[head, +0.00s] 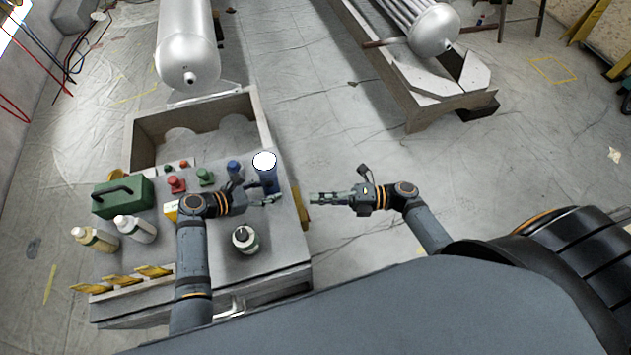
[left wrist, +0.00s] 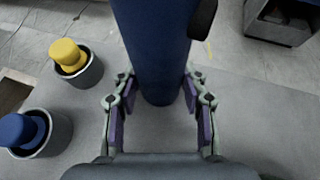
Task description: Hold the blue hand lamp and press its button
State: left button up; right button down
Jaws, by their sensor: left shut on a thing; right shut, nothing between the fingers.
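The blue hand lamp (head: 268,181) stands upright near the right edge of the workbench, its round white top facing up. My left gripper (head: 272,199) is shut on its lower body. In the left wrist view the lamp's dark blue body (left wrist: 155,50) sits between the two fingers, with a black part (left wrist: 203,18) on its right side. I cannot tell whether that part is the button. My right gripper (head: 318,198) is shut and empty, to the right of the lamp and apart from it, past the bench edge.
Open floor (head: 345,245) lies right of the bench.

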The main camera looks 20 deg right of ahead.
pick_arm(q)
jog(key=o, duration=1.3)
jog(key=shift+c, duration=0.2)
